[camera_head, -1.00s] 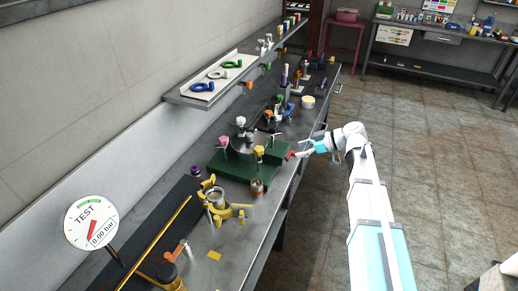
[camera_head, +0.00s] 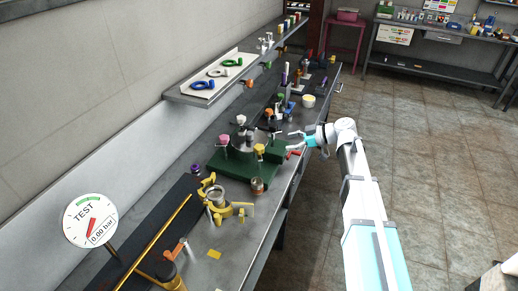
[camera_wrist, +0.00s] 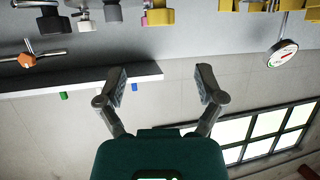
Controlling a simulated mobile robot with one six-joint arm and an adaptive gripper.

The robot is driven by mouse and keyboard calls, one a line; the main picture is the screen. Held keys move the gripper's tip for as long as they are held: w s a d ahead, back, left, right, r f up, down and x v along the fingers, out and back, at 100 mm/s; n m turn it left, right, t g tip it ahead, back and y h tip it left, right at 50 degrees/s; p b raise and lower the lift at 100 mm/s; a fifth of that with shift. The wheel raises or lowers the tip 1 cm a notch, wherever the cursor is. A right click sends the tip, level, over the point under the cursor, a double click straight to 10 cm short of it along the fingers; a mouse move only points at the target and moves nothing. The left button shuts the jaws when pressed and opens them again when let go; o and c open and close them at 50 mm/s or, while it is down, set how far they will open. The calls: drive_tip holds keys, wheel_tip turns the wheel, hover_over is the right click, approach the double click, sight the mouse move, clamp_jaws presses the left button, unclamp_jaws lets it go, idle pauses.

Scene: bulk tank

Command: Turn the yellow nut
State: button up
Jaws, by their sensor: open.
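The yellow nut (camera_head: 260,149) sits at the front right of the round metal tank lid (camera_head: 243,142) on the green base, next to the bench's front edge. A yellow knob-like piece, apparently this nut (camera_wrist: 158,16), shows at the top of the wrist view. My gripper (camera_head: 287,139) is open and empty, just right of and beyond the nut in the head view, apart from it. Its two fingers (camera_wrist: 162,84) are spread wide in the wrist view, with only wall and shelf behind them. A pink nut (camera_head: 224,140) and a white nut (camera_head: 241,120) also stand around the lid.
A red-handled part (camera_head: 294,153) lies at the bench edge below my gripper. A yellow clamp ring (camera_head: 216,195) and a jar (camera_head: 257,186) stand nearer. A wall shelf (camera_head: 215,88) overhangs the back of the bench. The gauge (camera_head: 91,222) reads 0.00 bar. Floor at right is clear.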

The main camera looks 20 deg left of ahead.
sight(262, 147)
drive_tip(key=b+x, duration=0.4)
drive_tip(key=x, duration=0.7)
drive_tip(key=shift+s+a+f, duration=0.1)
drive_tip(key=shift+a+f, duration=0.05)
drive_tip(key=shift+a, duration=0.2)
